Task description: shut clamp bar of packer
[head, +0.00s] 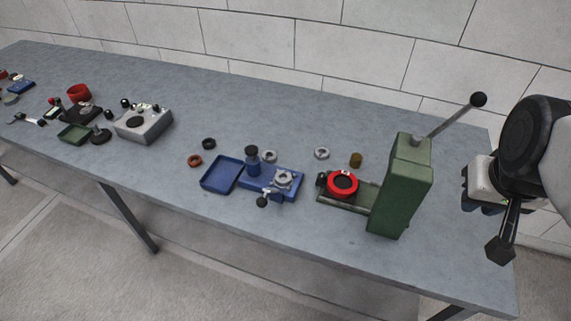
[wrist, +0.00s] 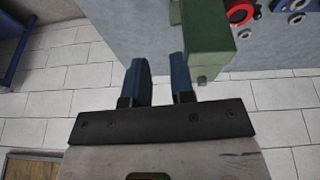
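No part is labelled as the packer or its clamp bar. A blue fixture (head: 285,183) near the middle of the bench carries a grey round part (head: 283,178) and a short lever with a black ball knob (head: 262,202) at its front; I cannot tell whether this is the clamp bar or whether it is shut. A green press (head: 404,186) with a long black-knobbed lever (head: 457,114) stands to its right, beside a red ring (head: 342,184). My gripper (wrist: 158,75) is open and empty, right of the green press and apart from it.
A blue tray (head: 221,175) adjoins the blue fixture on the left, with a dark blue bottle-like part (head: 253,160) between. A grey box (head: 143,124) stands farther left. The front bench strip is clear.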

